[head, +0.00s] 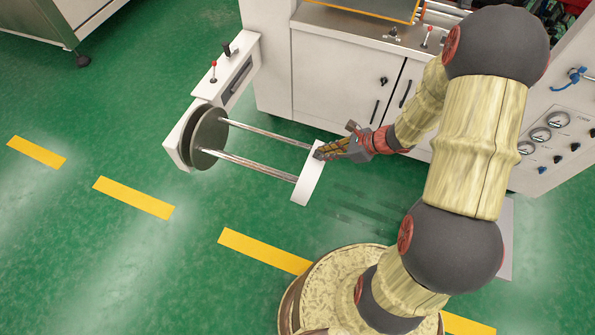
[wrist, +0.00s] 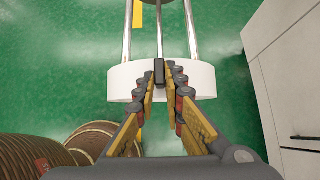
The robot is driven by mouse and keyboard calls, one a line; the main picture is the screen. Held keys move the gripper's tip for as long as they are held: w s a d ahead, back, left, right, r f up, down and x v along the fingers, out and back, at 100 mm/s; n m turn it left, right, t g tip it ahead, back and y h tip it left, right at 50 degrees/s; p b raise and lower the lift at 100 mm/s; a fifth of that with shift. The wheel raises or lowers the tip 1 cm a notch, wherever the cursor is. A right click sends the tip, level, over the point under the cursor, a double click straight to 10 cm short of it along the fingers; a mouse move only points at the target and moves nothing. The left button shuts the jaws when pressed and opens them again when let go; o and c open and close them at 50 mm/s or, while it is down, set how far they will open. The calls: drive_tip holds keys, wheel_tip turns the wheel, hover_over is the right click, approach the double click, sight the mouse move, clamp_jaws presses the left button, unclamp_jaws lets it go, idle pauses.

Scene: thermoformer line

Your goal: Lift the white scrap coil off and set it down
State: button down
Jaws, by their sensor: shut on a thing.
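The exact contact is partly hidden by the fingers.
The rods run back to a dark round disc (head: 209,138) on a white bracket (head: 180,140) with a lever. A white machine cabinet (head: 335,90) stands behind, and its side is close on the right in the wrist view. Green floor with yellow dashes (head: 262,250) is open in front.

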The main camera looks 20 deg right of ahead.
drive_tip(key=shift+s+d, duration=0.6)
drive_tip(key=shift+d, duration=0.3)
